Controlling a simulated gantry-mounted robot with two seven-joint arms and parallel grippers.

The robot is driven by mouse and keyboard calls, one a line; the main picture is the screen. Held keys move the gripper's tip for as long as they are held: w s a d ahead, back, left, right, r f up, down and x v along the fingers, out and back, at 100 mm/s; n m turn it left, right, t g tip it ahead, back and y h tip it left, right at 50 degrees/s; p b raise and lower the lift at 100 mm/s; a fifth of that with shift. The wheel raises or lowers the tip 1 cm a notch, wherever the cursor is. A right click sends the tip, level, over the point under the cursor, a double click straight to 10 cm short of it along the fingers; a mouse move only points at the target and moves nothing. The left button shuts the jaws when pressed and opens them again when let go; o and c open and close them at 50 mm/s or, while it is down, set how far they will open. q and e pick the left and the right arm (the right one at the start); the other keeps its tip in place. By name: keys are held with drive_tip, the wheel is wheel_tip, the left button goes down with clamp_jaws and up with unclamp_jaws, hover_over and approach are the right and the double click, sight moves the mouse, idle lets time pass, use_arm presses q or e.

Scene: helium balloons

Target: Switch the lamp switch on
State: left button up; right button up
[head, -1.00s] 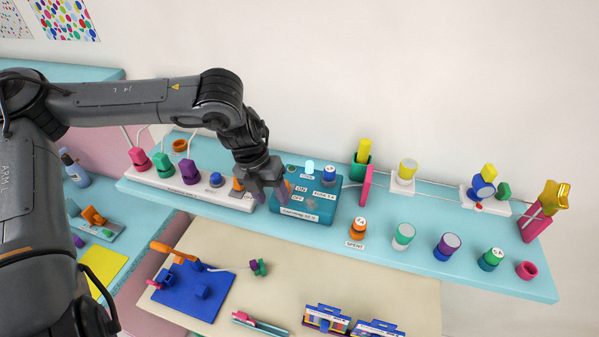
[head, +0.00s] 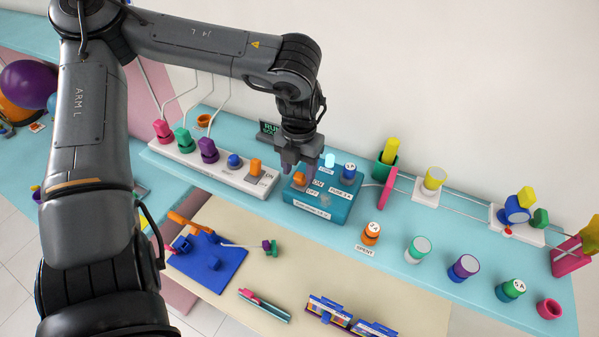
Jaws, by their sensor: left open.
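A teal box (head: 335,207) with ON and OFF labels stands on the long light-blue shelf. An orange switch knob (head: 299,179) sits on its top at the left. A small pale cyan lamp (head: 330,160) stands at its back edge, with a blue cap (head: 349,170) marked with a rating beside it. My left gripper (head: 298,168) points down just above and behind the orange knob. Its jaws are open and empty; I cannot tell whether they touch the knob, and the fingers hide part of the box. My right gripper is not in view.
A white power strip (head: 225,175) with coloured plugs and an orange rocker (head: 255,167) lies left of the box. A pink upright plate (head: 388,188) and green cup (head: 384,170) stand close on the right.

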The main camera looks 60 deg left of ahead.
use_arm(q)
drive_tip(key=shift+f, duration=1.5)
drive_tip(key=shift+c, duration=0.4)
